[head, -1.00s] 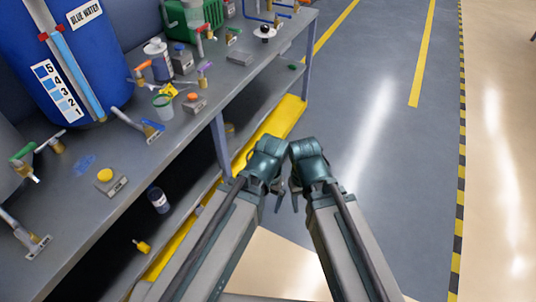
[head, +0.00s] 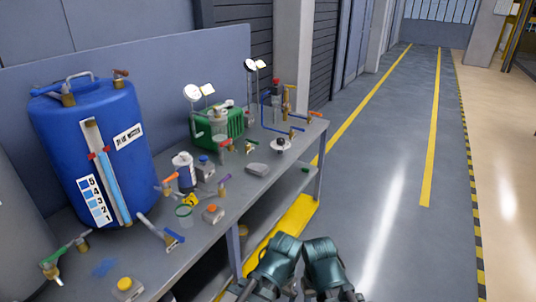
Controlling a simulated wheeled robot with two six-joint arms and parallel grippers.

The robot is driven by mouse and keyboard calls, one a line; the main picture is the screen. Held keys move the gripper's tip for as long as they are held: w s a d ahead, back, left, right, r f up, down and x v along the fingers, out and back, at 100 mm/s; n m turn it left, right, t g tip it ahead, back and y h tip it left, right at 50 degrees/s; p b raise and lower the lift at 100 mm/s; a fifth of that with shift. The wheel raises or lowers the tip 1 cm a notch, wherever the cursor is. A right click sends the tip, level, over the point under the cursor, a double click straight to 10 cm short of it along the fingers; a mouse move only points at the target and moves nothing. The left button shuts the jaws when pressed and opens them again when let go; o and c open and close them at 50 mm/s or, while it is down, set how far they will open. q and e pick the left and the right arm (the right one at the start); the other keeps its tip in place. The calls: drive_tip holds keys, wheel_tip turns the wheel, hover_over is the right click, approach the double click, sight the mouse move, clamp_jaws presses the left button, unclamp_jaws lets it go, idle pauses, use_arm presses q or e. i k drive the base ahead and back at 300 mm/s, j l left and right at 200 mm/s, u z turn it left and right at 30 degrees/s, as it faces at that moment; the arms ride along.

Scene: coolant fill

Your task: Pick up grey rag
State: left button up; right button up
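A small flat grey item (head: 258,169) lies on the workbench top, right of the blue drum; it may be the grey rag, but I cannot tell for sure. Both my grippers are at the bottom edge in the head view, in front of the bench and apart from this item. My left gripper (head: 262,288) and my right gripper (head: 318,291) are close side by side. Their fingers are mostly hidden or cut off, so their opening does not show.
Open floor (head: 385,215) lies to the right.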

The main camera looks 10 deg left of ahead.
sight(256, 169)
drive_tip(key=u, duration=1.3)
drive_tip(key=i+l, duration=0.2)
drive_tip(key=l, duration=0.3)
drive_tip(key=i+l+u, duration=0.1)
drive_tip(key=l, duration=0.4)
drive_tip(key=i+l, duration=0.25)
drive_tip(key=l, duration=0.3)
drive_tip(key=i+l+u, duration=0.1)
drive_tip(key=l, duration=0.4)
drive_tip(key=i+l, duration=0.25)
drive_tip(key=l, duration=0.25)
drive_tip(key=i+l+u, duration=0.1)
drive_tip(key=l, duration=0.45)
drive_tip(key=i+l, duration=0.2)
drive_tip(key=l, duration=0.35)
drive_tip(key=i+l+u, duration=0.1)
drive_tip(key=l, duration=0.45)
drive_tip(key=i, duration=0.05)
